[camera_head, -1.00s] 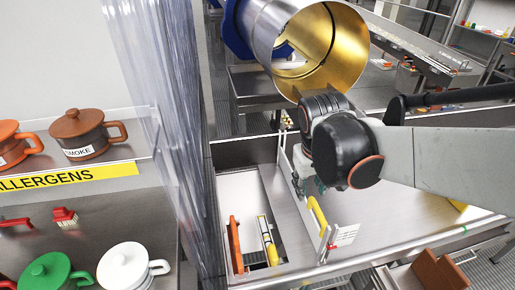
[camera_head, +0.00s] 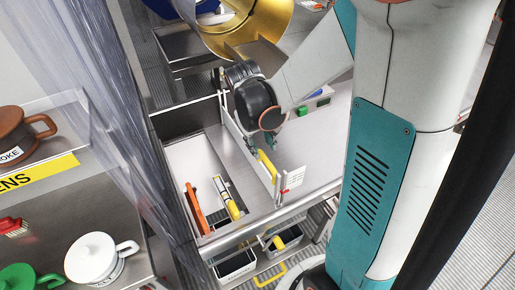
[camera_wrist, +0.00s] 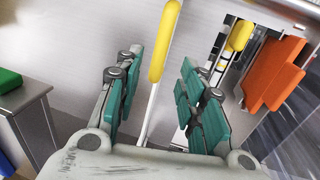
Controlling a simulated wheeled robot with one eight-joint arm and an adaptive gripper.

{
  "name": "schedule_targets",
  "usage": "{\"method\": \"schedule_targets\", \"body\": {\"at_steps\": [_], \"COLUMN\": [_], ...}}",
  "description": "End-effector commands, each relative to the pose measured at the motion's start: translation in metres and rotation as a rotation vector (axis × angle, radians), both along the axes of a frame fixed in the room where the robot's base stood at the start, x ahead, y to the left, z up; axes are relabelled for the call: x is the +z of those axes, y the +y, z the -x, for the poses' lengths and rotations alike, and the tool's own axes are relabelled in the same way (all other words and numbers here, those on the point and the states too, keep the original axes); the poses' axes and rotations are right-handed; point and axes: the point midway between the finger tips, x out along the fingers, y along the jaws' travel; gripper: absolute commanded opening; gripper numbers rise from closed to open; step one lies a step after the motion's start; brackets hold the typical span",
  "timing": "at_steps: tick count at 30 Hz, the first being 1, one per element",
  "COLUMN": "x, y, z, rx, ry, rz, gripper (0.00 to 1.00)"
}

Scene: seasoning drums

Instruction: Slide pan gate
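The pan gate (camera_head: 240,139) is a thin upright panel across the metal pan, with a yellow handle (camera_head: 266,165) on its top edge. A white tag with red parts (camera_head: 293,178) stands at its near end. My gripper (camera_head: 274,143) is over the gate, just beyond the handle. In the wrist view, my gripper (camera_wrist: 155,75) has its green-padded fingers apart. The yellow handle (camera_wrist: 165,40) shows between them, with a pale rod running down below it. A gap shows on both sides, so the fingers do not appear shut on it.
Left of the gate, an orange tool (camera_head: 195,207) and a yellow-handled tool (camera_head: 228,198) lie in the pan. A golden drum (camera_head: 225,30) hangs behind. A plastic strip curtain (camera_head: 110,120) and lidded pots (camera_head: 92,257) are at left. Bins (camera_head: 235,264) stand below the front edge.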

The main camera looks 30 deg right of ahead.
Motion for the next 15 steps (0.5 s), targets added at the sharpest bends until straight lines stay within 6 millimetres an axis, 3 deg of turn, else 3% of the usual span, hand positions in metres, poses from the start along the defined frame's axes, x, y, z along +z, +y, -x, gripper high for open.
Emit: {"method": "schedule_targets", "body": {"at_steps": [6,15], "x": [-0.041,-0.064], "y": [-0.008,-0.013], "z": [0.000,0.001], "rx": [-0.002,0.000], "ry": [0.000,-0.001], "rz": [0.000,0.000], "gripper": [0.36,0.36]}}
